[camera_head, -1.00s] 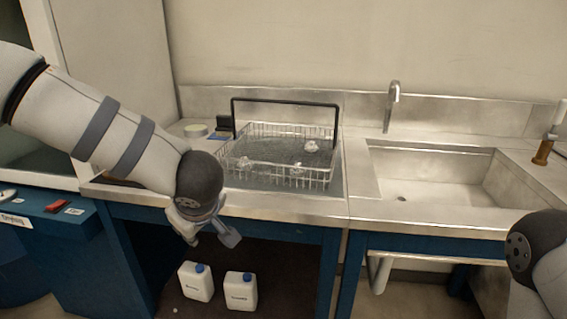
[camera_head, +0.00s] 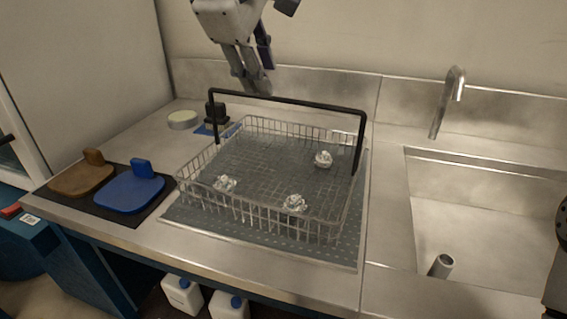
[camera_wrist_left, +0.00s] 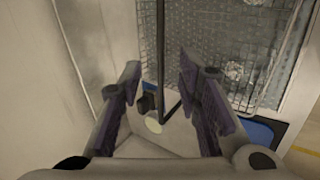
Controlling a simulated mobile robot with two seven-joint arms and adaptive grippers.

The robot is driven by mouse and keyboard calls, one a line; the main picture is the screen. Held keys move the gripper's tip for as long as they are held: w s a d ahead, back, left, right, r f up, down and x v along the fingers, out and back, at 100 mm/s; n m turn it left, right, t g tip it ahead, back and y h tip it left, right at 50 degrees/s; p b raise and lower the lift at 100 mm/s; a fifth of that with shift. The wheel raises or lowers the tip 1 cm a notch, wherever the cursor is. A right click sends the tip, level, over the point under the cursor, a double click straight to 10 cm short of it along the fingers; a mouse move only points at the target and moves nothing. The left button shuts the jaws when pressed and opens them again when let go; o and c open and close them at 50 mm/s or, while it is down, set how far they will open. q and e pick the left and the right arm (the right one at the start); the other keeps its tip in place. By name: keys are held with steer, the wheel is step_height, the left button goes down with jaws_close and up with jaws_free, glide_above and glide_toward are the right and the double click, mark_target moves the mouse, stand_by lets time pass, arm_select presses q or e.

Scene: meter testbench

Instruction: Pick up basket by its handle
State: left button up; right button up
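The wire basket (camera_head: 262,185) stands upright on the steel counter and holds several crumpled silvery pieces. Its black handle (camera_head: 300,101) is raised in an arch over the basket. My left gripper (camera_head: 257,84) points down at the handle's top bar, left of its middle. In the left wrist view, its fingers (camera_wrist_left: 157,68) are apart and the handle (camera_wrist_left: 161,50) shows as a dark bar between them. Contact with the bar cannot be told. My right gripper is out of view; only a dark part of my right arm shows at the right edge.
A perforated grey mat (camera_head: 343,252) lies under the basket. A sink (camera_head: 470,215) with a faucet (camera_head: 447,100) is on the right. Brown (camera_head: 82,180) and blue (camera_head: 130,192) paddle-like items lie at left. A round tin (camera_head: 183,119) and a black object (camera_head: 215,112) stand behind.

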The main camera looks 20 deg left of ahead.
mark_target(277, 99)
arm_select(q)
steer(key=x, duration=0.8)
steer(key=shift+s+d, duration=0.15)
steer(key=shift+d, duration=0.15)
jaws_close()
steer(key=shift+r, duration=0.1)
